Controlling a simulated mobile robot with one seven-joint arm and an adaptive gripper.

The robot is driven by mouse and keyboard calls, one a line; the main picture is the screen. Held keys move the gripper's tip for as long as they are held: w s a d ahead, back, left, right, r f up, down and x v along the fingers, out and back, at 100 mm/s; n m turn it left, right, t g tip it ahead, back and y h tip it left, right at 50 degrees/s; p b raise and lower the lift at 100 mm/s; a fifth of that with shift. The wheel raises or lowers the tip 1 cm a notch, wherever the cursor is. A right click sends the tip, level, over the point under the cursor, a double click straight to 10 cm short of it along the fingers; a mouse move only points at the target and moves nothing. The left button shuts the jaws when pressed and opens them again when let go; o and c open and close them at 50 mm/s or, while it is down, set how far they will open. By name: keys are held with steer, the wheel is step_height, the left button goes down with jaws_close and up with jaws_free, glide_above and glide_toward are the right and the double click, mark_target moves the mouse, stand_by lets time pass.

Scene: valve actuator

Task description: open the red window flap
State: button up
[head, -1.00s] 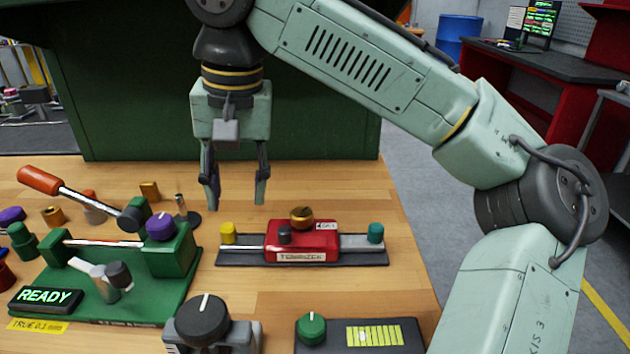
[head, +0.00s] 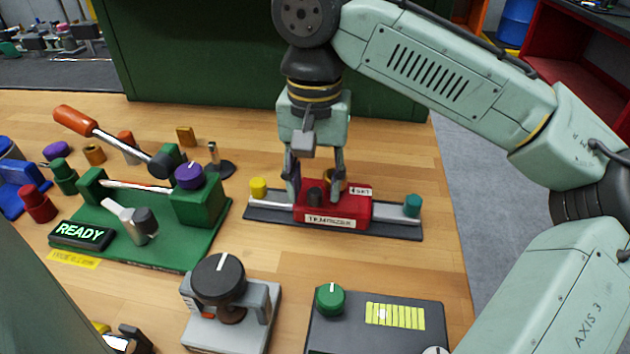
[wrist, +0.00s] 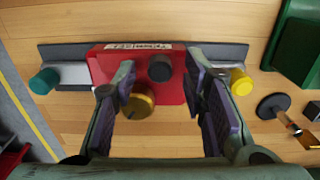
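No part in view is clearly a window flap. The red block (head: 342,211) sits on a dark rail base (head: 402,229) and bears a white label. A dark knob (head: 315,197) and a brass knob (head: 330,176), partly hidden by a finger, are on it. My gripper (head: 315,188) points down over this block. In the wrist view, its fingers (wrist: 160,80) are apart, with the dark knob (wrist: 160,68) between and beyond their tips. The brass knob (wrist: 140,104) lies near the left finger, partly covered. I cannot tell whether a finger touches the block.
A yellow knob (head: 258,187) and a teal knob (head: 412,206) end the rail. Left stands a green fixture (head: 205,205) with a READY display (head: 81,235) and an orange-handled lever (head: 75,120). A grey dial unit (head: 218,280) and a dark panel (head: 350,336) stand in front.

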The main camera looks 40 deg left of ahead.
steer(key=shift+f, duration=0.3)
steer(key=shift+c, duration=0.6)
jaws_close()
